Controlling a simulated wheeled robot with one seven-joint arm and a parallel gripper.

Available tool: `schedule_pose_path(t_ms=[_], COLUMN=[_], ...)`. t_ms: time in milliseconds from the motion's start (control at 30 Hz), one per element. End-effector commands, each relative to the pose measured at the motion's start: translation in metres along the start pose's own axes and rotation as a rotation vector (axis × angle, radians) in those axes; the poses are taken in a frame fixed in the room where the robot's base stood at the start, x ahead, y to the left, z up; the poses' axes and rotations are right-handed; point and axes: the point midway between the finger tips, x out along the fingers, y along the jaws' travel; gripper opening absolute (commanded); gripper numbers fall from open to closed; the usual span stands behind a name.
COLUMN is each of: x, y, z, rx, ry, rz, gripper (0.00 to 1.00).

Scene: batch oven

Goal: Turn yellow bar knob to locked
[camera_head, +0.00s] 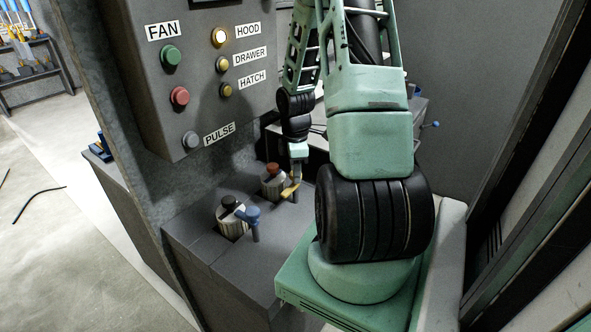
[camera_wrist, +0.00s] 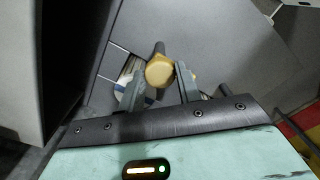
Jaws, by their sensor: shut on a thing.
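The yellow bar knob (camera_head: 289,190) is on a metal cylinder with a red top (camera_head: 272,168), standing on the dark bench. In the wrist view the yellow knob (camera_wrist: 160,70) shows as a round yellow end between the two grey fingers. My gripper (camera_head: 297,172) reaches down to it from above and is shut on it. In the wrist view my gripper (camera_wrist: 161,86) has one finger on each side of the knob. Part of the knob is hidden behind the fingers, and I cannot read any lock marking.
A blue bar knob (camera_head: 249,214) on a similar cylinder with a black top stands close by, nearer the camera. A grey control panel (camera_head: 150,75) with labelled buttons rises behind at the left. The lamp beside HOOD (camera_head: 220,37) is lit. The bench front (camera_head: 225,262) is clear.

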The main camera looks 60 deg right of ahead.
Motion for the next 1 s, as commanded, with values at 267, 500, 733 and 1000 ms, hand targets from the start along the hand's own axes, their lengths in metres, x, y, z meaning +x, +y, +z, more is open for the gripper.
schedule_pose_path(t_ms=[267, 500, 733, 1000], x=[-0.0011, -0.0017, -0.0016, -0.001], y=[0.0, 0.0001, 0.0002, 0.0005], z=[-0.0004, -0.0003, -0.0002, -0.0003], rx=[0.07, 0.241, 0.458, 0.716], ry=[0.0, -0.001, -0.001, 0.0], rz=[-0.001, 0.0, 0.0, 0.001], gripper=[0.11, 0.11, 0.11, 0.11])
